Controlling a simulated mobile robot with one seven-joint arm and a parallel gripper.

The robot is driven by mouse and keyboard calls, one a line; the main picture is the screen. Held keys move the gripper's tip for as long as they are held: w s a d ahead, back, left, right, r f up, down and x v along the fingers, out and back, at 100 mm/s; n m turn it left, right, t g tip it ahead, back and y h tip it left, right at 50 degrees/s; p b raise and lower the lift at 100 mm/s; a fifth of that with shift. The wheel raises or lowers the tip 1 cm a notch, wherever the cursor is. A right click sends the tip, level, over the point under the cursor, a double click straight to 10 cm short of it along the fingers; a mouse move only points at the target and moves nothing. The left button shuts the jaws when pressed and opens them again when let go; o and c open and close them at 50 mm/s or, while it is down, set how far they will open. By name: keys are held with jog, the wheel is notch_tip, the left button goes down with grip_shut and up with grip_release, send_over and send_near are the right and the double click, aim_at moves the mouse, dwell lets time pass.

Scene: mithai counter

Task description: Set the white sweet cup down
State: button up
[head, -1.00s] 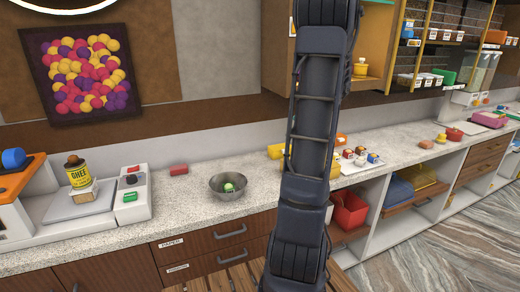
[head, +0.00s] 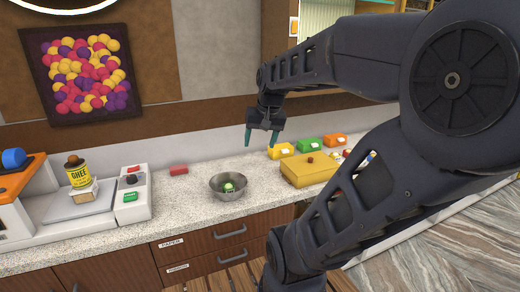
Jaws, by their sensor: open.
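My gripper (head: 261,138) hangs over the counter with its two teal fingertips apart. It is open and nothing shows between the fingers. It is above and slightly right of a grey metal bowl (head: 217,190). A small green and whitish thing (head: 230,187) lies in the bowl; I cannot tell whether it is a cup. I cannot clearly make out the white sweet cup. Small pale pieces (head: 371,154) show at the right beside my arm, too small to tell apart, and my arm hides much of that area.
A yellow lidded box (head: 308,172) stands right of the bowl. A scale (head: 62,207) with a ghee tin (head: 78,176) is at left.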

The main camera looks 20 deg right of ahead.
jog(key=shift+s+a+f+n+t+h, duration=0.25)
jog(key=shift+s+n, duration=0.2)
jog(key=shift+s, duration=0.25)
jog(key=shift+s+a+f+n+t, duration=0.15)
jog(key=shift+s+a+n, duration=0.2)
jog(key=shift+s+n, duration=0.25)
jog(key=shift+s+a+f+n+t+h, duration=0.1)
jog(key=shift+s+a+n+t+h, duration=0.2)
jog(key=shift+s, duration=0.45)
